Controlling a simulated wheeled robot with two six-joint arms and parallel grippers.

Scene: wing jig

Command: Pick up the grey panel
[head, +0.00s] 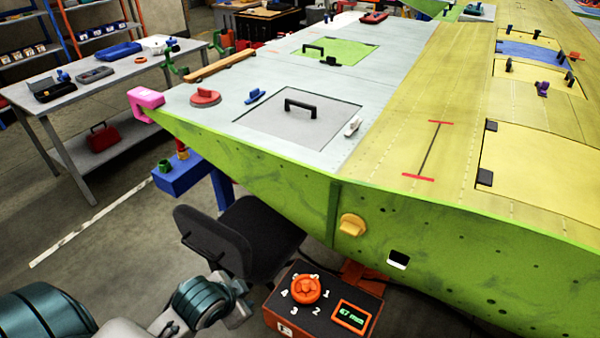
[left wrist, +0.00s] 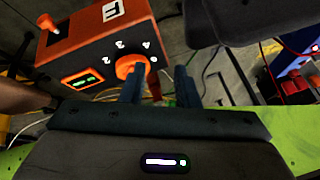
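The grey panel (head: 285,122) lies flat in the wing's upper skin, left of the yellow section. A black bar handle (head: 300,104) stands on it. My left gripper (head: 243,298) is low in the head view, below the wing edge and well apart from the panel, beside an orange-and-black control box (head: 290,322). In the left wrist view its two fingers (left wrist: 158,84) stand apart with nothing between them. The box's orange knob (left wrist: 133,66) shows behind them. The panel is not visible in the left wrist view. My right gripper is not in view.
On the wing near the panel are a red round tool (head: 205,97), a blue clamp (head: 255,96), a white tool (head: 352,127) and a pink clamp (head: 146,101). A green panel (head: 345,52) lies farther back. A black chair (head: 240,235) stands under the wing edge.

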